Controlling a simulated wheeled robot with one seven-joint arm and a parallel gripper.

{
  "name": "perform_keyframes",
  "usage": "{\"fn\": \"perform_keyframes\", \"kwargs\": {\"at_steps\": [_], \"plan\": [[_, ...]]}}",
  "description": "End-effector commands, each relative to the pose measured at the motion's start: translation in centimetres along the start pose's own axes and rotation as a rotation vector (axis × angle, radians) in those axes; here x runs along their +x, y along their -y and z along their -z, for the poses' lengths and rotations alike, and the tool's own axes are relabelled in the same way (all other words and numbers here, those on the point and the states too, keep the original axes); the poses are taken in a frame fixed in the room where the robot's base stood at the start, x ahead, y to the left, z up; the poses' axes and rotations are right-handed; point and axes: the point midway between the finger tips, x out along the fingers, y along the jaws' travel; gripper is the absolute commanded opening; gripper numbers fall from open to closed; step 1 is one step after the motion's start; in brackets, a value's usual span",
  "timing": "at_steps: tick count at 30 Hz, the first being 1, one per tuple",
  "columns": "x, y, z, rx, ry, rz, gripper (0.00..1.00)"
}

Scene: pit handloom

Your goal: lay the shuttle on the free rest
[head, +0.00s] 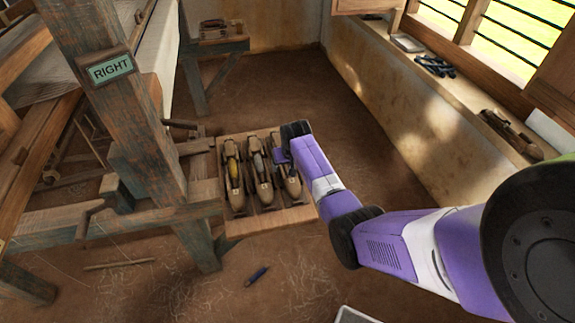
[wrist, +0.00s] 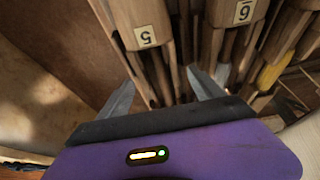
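Three wooden shuttles lie side by side on a wooden tray (head: 285,221) at the loom's side. The left one (head: 234,176) carries yellow yarn; the middle one (head: 261,179) and right one (head: 292,186) look darker. My gripper (head: 284,157) is over the right shuttle. In the wrist view, my gripper (wrist: 161,77) has its two fingers spread, with the shuttle labelled 5 (wrist: 143,17) running toward the gap between them. Contact cannot be told. The shuttle labelled 6 (wrist: 233,12) lies beside it. I cannot make out an empty rest on the tray.
A loom post with a RIGHT sign (head: 111,69) stands left of the tray. A small stand (head: 218,47) at the back holds a brown object. The window ledge (head: 458,105) on the right holds dark items and a wooden piece (head: 512,136).

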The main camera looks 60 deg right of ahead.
Motion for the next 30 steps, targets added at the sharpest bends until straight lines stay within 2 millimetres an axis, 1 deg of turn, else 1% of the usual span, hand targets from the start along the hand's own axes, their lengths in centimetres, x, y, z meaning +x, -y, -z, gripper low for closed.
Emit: {"fn": "perform_keyframes", "kwargs": {"at_steps": [4,8,30], "plan": [[0.0,0.0,-0.1,0.0,0.002,0.0,0.76],[-0.7,0.0,0.2,0.0,0.002,0.0,0.76],[-5.7,0.0,2.3,0.0,0.001,0.0,0.76]]}}
